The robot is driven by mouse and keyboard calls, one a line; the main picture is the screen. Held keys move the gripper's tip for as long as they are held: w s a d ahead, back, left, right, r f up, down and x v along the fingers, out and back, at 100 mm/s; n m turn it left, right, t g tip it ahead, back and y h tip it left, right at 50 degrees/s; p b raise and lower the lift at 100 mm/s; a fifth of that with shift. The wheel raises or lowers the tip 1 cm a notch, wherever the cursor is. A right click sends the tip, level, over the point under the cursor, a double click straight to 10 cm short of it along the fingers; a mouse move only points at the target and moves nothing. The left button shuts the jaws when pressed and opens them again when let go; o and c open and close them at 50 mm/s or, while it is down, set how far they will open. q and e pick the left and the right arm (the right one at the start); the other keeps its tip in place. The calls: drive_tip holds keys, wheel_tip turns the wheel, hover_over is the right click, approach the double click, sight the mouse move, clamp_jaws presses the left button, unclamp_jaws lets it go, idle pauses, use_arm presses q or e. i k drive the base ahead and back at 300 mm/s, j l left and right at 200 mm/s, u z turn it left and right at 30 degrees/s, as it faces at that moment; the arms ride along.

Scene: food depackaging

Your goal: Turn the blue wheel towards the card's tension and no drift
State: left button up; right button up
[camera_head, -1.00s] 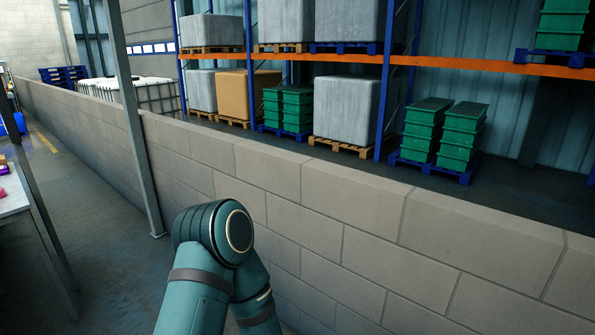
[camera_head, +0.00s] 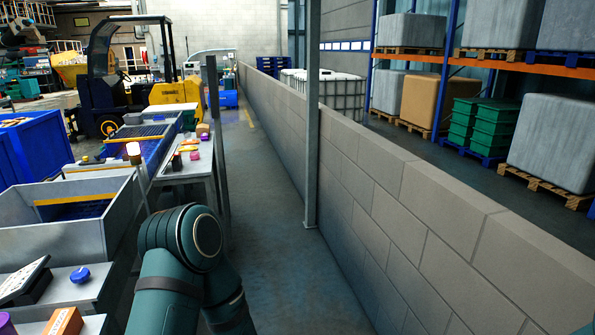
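A small round blue knob (camera_head: 80,276), which may be the blue wheel, sits on a grey work surface at the lower left. A tilted white panel with a dark edge (camera_head: 22,280) stands just left of it and may be the card; its markings are too small to read. Neither of my grippers is in view. Only a teal arm of mine shows at the bottom centre, bent at the elbow, to the right of the knob.
A grey bin (camera_head: 75,235) stands behind the knob, with a conveyor (camera_head: 150,150) beyond it. A side table (camera_head: 185,170) holds small coloured items. A forklift (camera_head: 120,75) stands further back. A block wall (camera_head: 400,200) runs along the right; the aisle floor (camera_head: 270,230) is clear.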

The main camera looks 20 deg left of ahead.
sight(81, 274)
drive_tip(key=i+j+u, duration=0.1)
drive_tip(key=i+u, duration=0.15)
drive_tip(key=u, duration=0.2)
drive_tip(key=i+u, duration=0.25)
drive_tip(key=u, duration=0.2)
drive_tip(key=i+l+u, duration=0.1)
drive_tip(key=i+u, duration=0.15)
drive_tip(key=u, duration=0.2)
drive_tip(key=i+l+u, duration=0.2)
drive_tip(key=i+u, duration=0.25)
drive_tip(key=i+l+u, duration=0.45)
drive_tip(key=j, duration=0.1)
